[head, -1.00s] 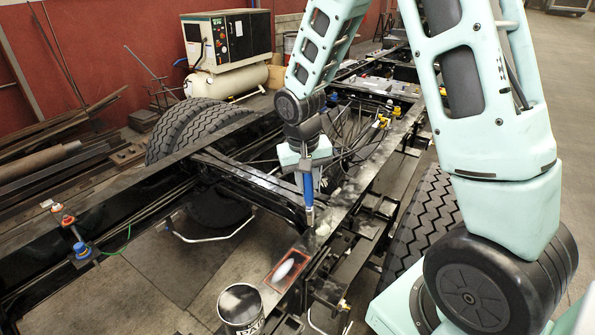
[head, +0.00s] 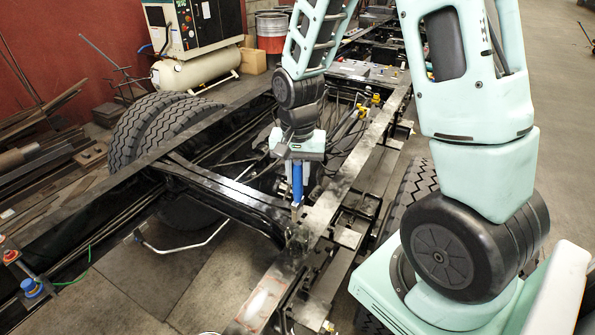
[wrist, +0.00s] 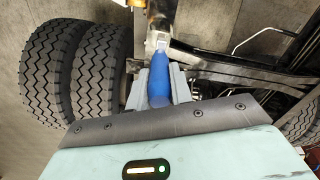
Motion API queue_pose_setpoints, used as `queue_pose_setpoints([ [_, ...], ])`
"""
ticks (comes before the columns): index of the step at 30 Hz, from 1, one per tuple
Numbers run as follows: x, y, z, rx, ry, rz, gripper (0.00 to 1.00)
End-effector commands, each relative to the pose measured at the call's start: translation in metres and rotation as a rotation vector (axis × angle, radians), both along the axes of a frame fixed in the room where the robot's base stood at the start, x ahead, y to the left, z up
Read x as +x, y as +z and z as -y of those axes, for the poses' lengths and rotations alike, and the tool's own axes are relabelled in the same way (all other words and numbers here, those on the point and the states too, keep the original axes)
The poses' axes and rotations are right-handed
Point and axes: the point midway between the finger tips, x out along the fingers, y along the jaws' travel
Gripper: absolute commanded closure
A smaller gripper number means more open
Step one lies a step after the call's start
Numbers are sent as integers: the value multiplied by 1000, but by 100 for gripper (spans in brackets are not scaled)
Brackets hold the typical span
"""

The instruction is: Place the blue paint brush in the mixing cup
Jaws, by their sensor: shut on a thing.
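The blue paint brush (head: 297,181) hangs upright, bristle end down, above the chassis rail in the head view. My gripper (head: 297,164) is shut on its blue handle. In the wrist view the two grey fingers of my gripper (wrist: 159,88) sit on either side of the blue handle of the brush (wrist: 158,82). A dark, clear-looking cup shape (head: 298,240) is on the rail just below the brush tip. It may be the mixing cup, but its outline is unclear. I cannot tell whether the tip is above it or behind it.
The rail has a pale, red-edged patch (head: 262,300) nearer me. A sliver of a can's rim (head: 208,333) shows at the bottom edge. Black cross beams, hoses and brackets surround the rail. Big tyres (head: 150,130) stand at the left. A blue-and-grey fitting (head: 32,288) is at lower left.

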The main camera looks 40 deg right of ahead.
Motion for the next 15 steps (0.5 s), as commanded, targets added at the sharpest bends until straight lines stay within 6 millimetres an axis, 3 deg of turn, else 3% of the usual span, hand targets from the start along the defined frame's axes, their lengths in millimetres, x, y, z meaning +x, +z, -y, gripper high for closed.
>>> queue_pose_setpoints([
  [1, 0, -11, 0, 0, 0, -1, 100],
  [15, 0, -65, 0, 1, 1, -1, 100],
])
